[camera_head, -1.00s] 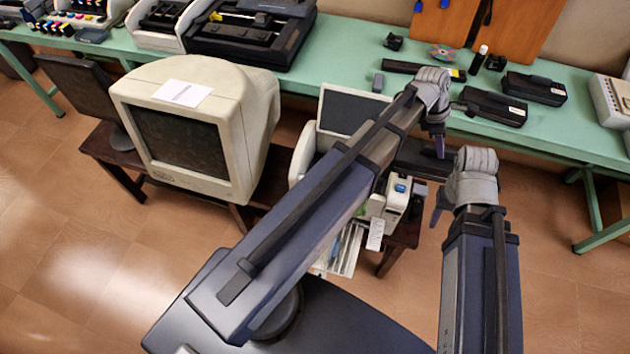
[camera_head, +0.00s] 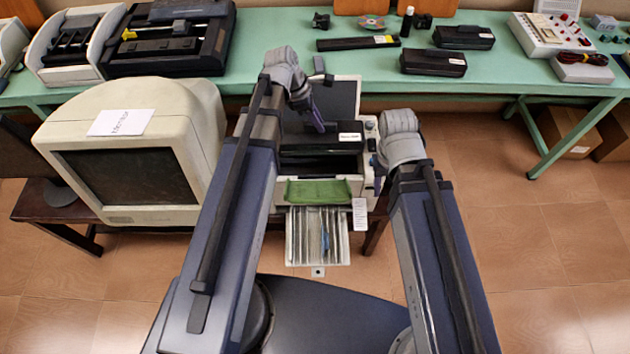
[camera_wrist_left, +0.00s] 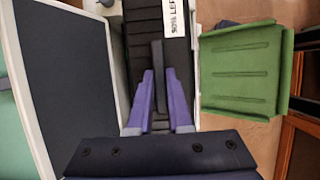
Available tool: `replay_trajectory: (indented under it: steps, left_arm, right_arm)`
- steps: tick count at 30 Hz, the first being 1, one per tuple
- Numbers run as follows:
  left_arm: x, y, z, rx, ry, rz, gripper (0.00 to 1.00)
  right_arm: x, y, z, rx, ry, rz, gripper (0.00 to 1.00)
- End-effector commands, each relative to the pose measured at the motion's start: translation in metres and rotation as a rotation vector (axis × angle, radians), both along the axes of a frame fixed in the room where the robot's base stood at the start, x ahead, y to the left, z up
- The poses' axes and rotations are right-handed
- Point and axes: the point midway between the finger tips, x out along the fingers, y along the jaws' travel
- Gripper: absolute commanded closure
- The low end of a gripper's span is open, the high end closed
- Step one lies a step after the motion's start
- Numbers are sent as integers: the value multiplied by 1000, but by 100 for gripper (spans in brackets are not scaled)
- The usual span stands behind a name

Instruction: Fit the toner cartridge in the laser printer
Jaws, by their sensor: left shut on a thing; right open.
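The laser printer (camera_head: 357,188) stands low in front of the green bench with its dark-faced lid (camera_head: 337,97) raised. The black toner cartridge (camera_head: 293,139), with a white label, is at the printer's open top. My left gripper (camera_head: 320,128) is shut on the cartridge's raised middle grip. In the left wrist view both purple fingers (camera_wrist_left: 160,98) close on that grip, and the cartridge (camera_wrist_left: 143,40) lies lengthwise beside the lid. Whether the cartridge is seated or just above the bay cannot be told. My right gripper (camera_head: 380,165) is beside the printer's right side, its fingers mostly hidden.
A green flap (camera_head: 318,191) is folded out at the printer's front, above an extended paper tray (camera_head: 303,240). A beige CRT monitor (camera_head: 190,105) stands close on the left. Other black cartridges (camera_head: 433,62) lie on the bench (camera_head: 385,82).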

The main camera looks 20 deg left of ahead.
Motion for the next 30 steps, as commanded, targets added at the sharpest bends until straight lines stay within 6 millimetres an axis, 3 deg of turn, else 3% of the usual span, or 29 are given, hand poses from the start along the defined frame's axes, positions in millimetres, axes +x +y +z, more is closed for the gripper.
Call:
replay_trajectory:
  steps: [4, 13, 30]
  left_arm:
    - [-7, 11, -4, -4, -2, -4, 100]
    - [-6, 11, -17, -4, -2, -4, 100]
    - [-6, 11, -110, -4, -2, -4, 100]
  right_arm:
    - [0, 0, -4, 0, 0, 0, 53]
    - [0, 0, -18, 0, 0, 0, 53]
    - [0, 0, -110, 0, 0, 0, 53]
